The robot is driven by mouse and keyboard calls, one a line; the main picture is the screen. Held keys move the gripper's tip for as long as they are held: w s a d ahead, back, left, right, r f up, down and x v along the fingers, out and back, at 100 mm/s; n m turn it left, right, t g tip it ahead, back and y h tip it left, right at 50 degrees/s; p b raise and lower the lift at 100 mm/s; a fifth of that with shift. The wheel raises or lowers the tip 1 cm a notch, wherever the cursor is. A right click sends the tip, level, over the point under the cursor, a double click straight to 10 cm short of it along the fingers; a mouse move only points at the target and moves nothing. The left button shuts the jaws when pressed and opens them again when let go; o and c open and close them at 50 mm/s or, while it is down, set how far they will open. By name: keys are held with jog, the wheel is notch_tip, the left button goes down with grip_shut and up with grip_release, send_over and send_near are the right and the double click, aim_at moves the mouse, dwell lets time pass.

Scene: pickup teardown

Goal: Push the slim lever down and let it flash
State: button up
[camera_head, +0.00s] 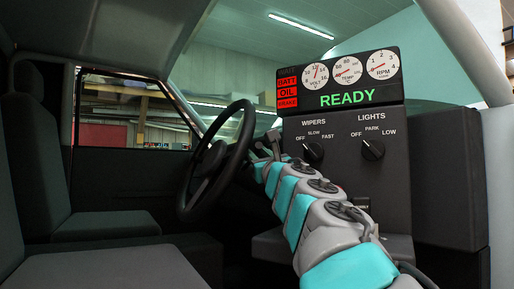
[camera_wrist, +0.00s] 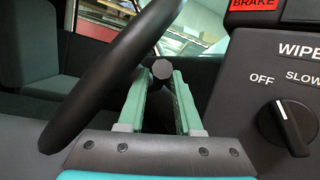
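The slim lever (camera_wrist: 162,69) shows in the wrist view as a dark round end, seen nearly end-on, just right of the steering wheel (camera_wrist: 112,85). My gripper (camera_wrist: 163,84) is open, with one green finger on each side of the lever's end as seen from the wrist. I cannot tell whether either finger touches it or how deep it sits between them. In the head view my gripper (camera_head: 267,146) is just right of the steering wheel (camera_head: 216,160), and I cannot make out the lever there.
The dash panel (camera_head: 350,180) stands close to the right of my arm, with a wipers knob (camera_head: 313,151) and a lights knob (camera_head: 373,149). Above it a display (camera_head: 347,97) reads READY, with red BATT, OIL and BRAKE lamps lit. Seats (camera_head: 100,268) are at left.

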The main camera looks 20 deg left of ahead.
jog(key=shift+w+a+r, duration=0.3)
jog(key=shift+w+a, duration=0.1)
jog(key=shift+w, duration=0.05)
jog(key=shift+c, duration=0.4)
grip_shut()
dwell(0.9)
